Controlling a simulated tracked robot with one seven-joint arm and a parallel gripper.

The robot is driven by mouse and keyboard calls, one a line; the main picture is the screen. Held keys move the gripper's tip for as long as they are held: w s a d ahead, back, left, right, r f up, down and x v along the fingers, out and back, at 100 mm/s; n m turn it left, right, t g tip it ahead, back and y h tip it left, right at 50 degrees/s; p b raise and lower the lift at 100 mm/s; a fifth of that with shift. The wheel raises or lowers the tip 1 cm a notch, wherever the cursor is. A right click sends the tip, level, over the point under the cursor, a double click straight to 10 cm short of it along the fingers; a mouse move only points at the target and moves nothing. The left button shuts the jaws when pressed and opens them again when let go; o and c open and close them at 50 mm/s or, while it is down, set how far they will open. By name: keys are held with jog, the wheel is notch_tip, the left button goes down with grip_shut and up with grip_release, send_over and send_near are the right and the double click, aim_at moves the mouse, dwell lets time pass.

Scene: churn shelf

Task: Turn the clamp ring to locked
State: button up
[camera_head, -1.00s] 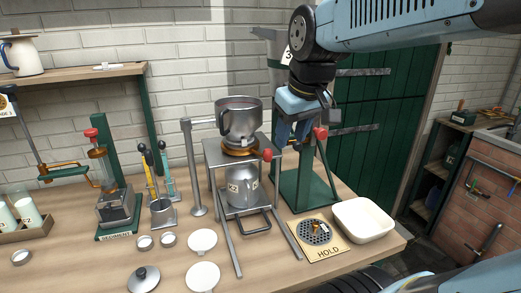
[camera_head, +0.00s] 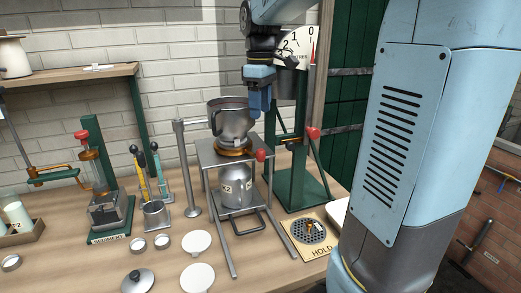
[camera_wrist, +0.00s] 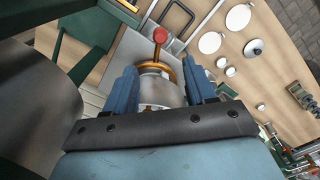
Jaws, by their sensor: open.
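The clamp ring (camera_head: 234,152) is an orange-copper band beneath a silver vessel (camera_head: 234,122) on a grey metal stand (camera_head: 211,152). Its handle ends in a red knob (camera_head: 261,155), pointing right in the head view. In the wrist view the red knob (camera_wrist: 160,35) is beyond the fingertips, with the copper ring (camera_wrist: 172,72) below it in the picture. My gripper (camera_head: 261,112) is above the knob and to the right of the vessel. In the wrist view my gripper (camera_wrist: 160,82) is open, its fingers appearing on either side of the silver body. Contact cannot be told.
A green stand (camera_head: 298,185) with a second red knob and a dial (camera_head: 297,47) stands close on the right. A grey post (camera_head: 186,165) is on the left. A jug (camera_head: 237,186) sits below the ring. Several white discs lie in front.

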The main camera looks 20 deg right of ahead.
aim_at(261, 150)
notch_tip(261, 150, down, 13)
jog(key=shift+f, duration=0.1)
dwell(0.4)
grip_shut()
dwell(0.5)
